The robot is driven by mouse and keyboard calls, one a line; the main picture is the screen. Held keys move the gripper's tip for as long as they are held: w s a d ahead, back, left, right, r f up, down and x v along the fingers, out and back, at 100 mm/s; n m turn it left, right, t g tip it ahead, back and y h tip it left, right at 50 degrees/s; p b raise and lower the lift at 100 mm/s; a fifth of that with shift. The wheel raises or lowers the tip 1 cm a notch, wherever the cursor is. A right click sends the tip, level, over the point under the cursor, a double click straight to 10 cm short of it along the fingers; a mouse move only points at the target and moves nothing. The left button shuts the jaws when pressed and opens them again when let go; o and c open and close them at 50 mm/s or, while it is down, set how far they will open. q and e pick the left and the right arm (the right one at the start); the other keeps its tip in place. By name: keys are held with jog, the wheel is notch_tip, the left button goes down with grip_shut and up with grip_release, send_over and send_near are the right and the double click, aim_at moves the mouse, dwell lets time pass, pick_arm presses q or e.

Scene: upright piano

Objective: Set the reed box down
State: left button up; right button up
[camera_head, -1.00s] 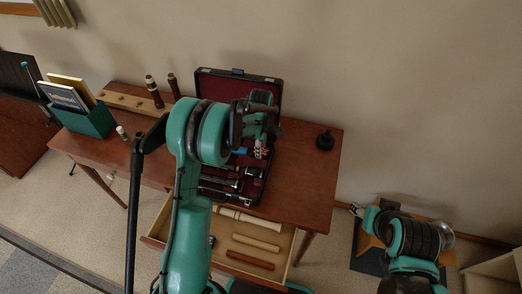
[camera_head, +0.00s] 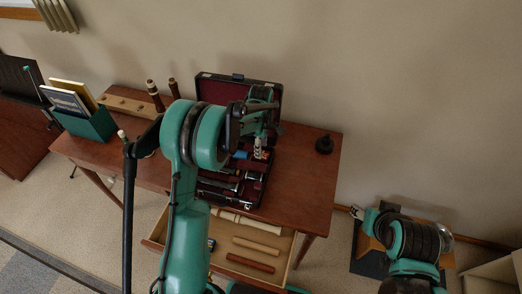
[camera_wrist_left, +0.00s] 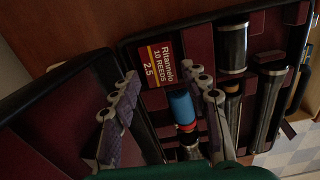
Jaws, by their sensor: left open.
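The reed box (camera_wrist_left: 163,65), red with a yellow stripe and white lettering, lies label up inside the rim of the open instrument case (camera_head: 267,86), in the left wrist view. It is beside a blue cylinder (camera_wrist_left: 181,106). My left gripper (camera_wrist_left: 160,75) is open, its two fingers spread with the box showing beyond and between their tips. I cannot tell whether either finger touches it. In the head view my left gripper (camera_head: 259,140) is over the case, and the reed box cannot be made out there. My right gripper (camera_head: 356,211) is small at the lower right, its jaws unclear.
The case stands on a wooden table (camera_head: 310,180) and holds dark instrument sections. A green holder (camera_head: 91,126) with books and a wooden rack (camera_head: 125,103) are at the left. An open drawer (camera_head: 283,262) juts out below.

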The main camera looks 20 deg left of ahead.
pick_arm(q)
jog(key=s+r+m+t+p, duration=0.1)
jog(key=s+r+m+p, duration=0.2)
jog(key=r, duration=1.2)
jog(key=s+r+m+t, duration=0.2)
jog(key=s+m, duration=0.5)
jog(key=s, duration=0.4)
jog(key=s+r+m+t+b, duration=0.1)
jog(key=s+r+m+t, duration=0.1)
jog(key=s+m+t, duration=0.2)
jog(key=s+m, duration=0.3)
jog(key=s, duration=0.5)
jog(key=shift+m, duration=0.3)
jog(key=shift+a, duration=0.15)
